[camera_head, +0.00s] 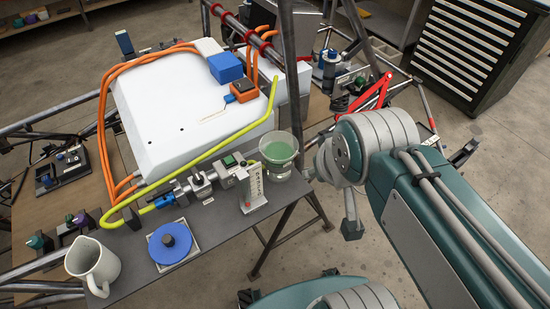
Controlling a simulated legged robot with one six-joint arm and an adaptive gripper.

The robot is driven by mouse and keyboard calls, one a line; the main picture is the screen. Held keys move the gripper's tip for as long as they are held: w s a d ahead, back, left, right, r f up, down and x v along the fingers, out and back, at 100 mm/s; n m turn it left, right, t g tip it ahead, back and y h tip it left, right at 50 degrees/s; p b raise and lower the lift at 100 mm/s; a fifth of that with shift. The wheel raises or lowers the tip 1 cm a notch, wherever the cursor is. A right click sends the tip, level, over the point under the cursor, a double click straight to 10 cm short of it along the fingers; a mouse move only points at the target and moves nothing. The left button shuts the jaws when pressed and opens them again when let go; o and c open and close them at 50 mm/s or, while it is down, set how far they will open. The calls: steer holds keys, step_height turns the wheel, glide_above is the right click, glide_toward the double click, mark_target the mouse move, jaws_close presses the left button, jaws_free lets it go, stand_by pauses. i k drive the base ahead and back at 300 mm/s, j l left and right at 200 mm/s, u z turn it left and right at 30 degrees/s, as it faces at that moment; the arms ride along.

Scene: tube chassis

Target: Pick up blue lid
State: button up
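The blue lid (169,244) is a round flat disc with a dark knob in its middle. It lies on a pale square plate (190,250) near the front of the dark grey shelf. My gripper (331,196) hangs to the right of the shelf, well apart from the lid, beside a clear cup of green liquid. The wrist hides part of the gripper, so I cannot tell how far its fingers are spread. Nothing shows held in it.
A white jug (92,264) stands left of the lid. Behind it are metal fittings (203,182) and a yellow hose (205,155). The cup (278,158) and a small white upright block (254,190) stand between lid and gripper. A white tank (190,115) and frame tubes lie beyond.

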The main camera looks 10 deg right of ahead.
mark_target(171, 243)
steer(key=k+j+z, duration=0.15)
steer(key=j, duration=0.2)
steer(key=i+l+u, duration=0.1)
steer(key=u, duration=0.3)
steer(key=i+l+u, duration=0.15)
steer(key=u, duration=0.2)
steer(key=k+j+u, duration=0.25)
steer(key=j+u, duration=0.3)
steer(key=l, duration=0.1)
